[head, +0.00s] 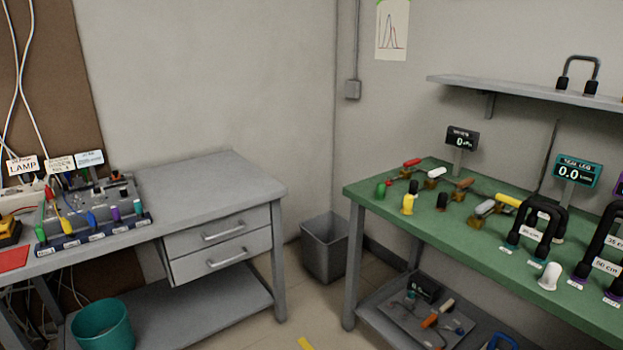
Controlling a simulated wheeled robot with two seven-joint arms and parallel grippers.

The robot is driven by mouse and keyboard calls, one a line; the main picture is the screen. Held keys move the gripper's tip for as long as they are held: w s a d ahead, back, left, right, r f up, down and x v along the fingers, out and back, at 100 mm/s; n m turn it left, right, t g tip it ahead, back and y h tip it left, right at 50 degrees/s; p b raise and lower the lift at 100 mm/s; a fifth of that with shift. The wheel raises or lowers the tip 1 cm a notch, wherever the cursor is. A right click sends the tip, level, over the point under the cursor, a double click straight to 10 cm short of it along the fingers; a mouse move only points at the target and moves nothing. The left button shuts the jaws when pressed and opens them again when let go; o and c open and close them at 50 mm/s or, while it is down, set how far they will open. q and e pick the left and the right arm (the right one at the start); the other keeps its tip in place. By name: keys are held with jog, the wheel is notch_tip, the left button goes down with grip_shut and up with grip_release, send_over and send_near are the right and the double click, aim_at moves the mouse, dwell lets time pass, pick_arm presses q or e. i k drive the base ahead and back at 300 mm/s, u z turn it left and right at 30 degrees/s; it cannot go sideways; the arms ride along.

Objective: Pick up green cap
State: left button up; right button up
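A small dark green cap-like cylinder (380,190) stands on the green-topped table (570,303) at right, near its left end. A yellow cap-like piece (408,204) stands just to its right, closer to the front edge, and a small dark piece (442,201) is further right. Another small green piece (138,207) sits at the right end of the labelled rack on the left bench. I cannot tell for certain which green piece is the cap. Neither of my grippers is in view.
A grey bench (220,180) with two drawers stands at left. A grey bin (325,245) is on the floor between bench and table. Coloured-handled tools, a white cap (549,275) and dark U-shaped handles crowd the green table. A teal bucket (102,325) is at lower left.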

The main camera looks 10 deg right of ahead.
aim_at(380, 192)
jog(key=u, duration=0.35)
jog(key=i, duration=1.25)
jog(key=z, duration=0.15)
